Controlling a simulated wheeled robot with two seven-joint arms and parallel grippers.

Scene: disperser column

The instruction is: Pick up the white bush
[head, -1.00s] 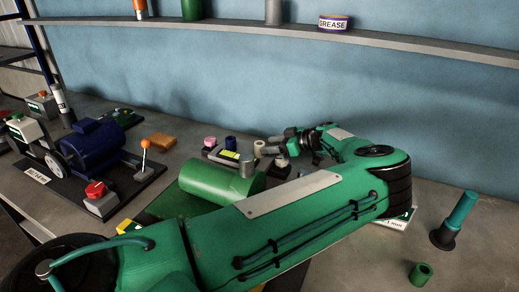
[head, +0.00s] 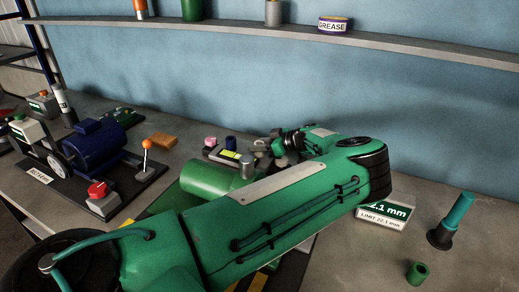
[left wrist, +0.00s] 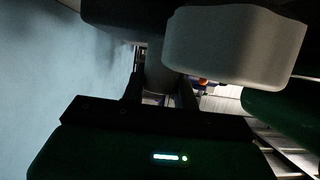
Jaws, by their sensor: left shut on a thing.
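My left gripper (head: 262,146) is at the rack of bushes in the middle of the bench, small and partly hidden in the head view. In the left wrist view it (left wrist: 160,92) is shut, with a pale, roughly round piece, the white bush (left wrist: 158,76), between its two dark fingers. The bush's lower end and what it touches are hard to tell in the dark. A pink bush (head: 210,142) and a blue bush (head: 230,142) stand on the rack to the left of the gripper. My right gripper is not in view.
A blue motor (head: 93,146) is at left.

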